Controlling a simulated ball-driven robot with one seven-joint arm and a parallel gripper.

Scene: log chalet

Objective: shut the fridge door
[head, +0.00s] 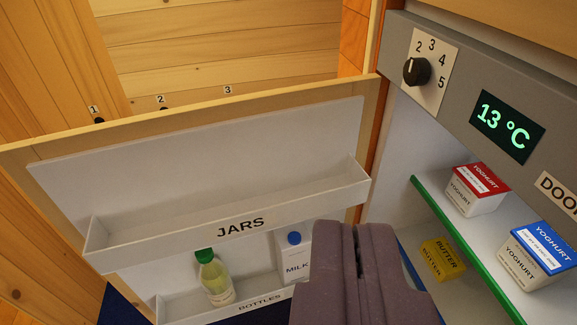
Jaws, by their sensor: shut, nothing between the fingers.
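The fridge door (200,172) stands open, swung out to the left of the fridge, with its inner side facing me. It carries an empty shelf marked JARS (230,228) and a lower shelf marked BOTTLES (180,308). A green-capped bottle (215,280) and a milk carton (296,258) stand in the lower shelf. The fridge (405,180) is open at the right. My gripper (361,235) is shut and empty, in front of the lower right part of the door. It hides part of the bottles shelf and the fridge's lower opening. I cannot tell whether it touches anything.
In the fridge, a red-topped yoghurt (475,190) and a blue-topped yoghurt (538,255) stand on a green-edged shelf (455,240). A yellow butter pack (441,259) lies lower. Above are a dial (416,71) and a 13 °C display (508,126). Log walls (220,45) stand behind the door.

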